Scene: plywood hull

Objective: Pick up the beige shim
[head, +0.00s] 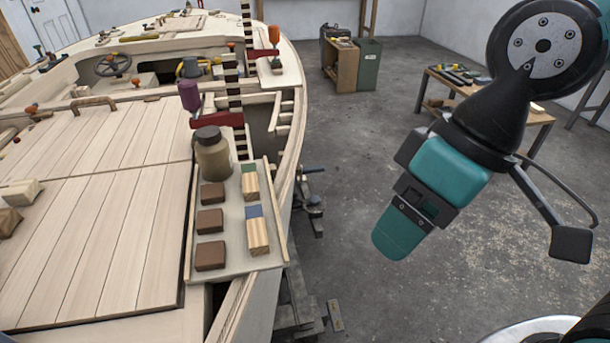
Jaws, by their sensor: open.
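A pale beige block (20,192) lies on the planked deck at the left edge of the head view, partly cut off by the frame. It looks like the beige shim, but I cannot be sure. A darker tan block (8,221) sits just below it, also cut off. My gripper (402,225) hangs over the open floor at the right, well apart from the hull and both blocks. It is open, and nothing shows in it. Its far finger is largely hidden from this side.
A tray (235,266) on the hull's right side holds three brown blocks (211,222), two striped wood blocks (258,235) and a jar (213,155). Clamps (190,95) stand behind it. Floor between hull and workbench (525,118) is mostly clear.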

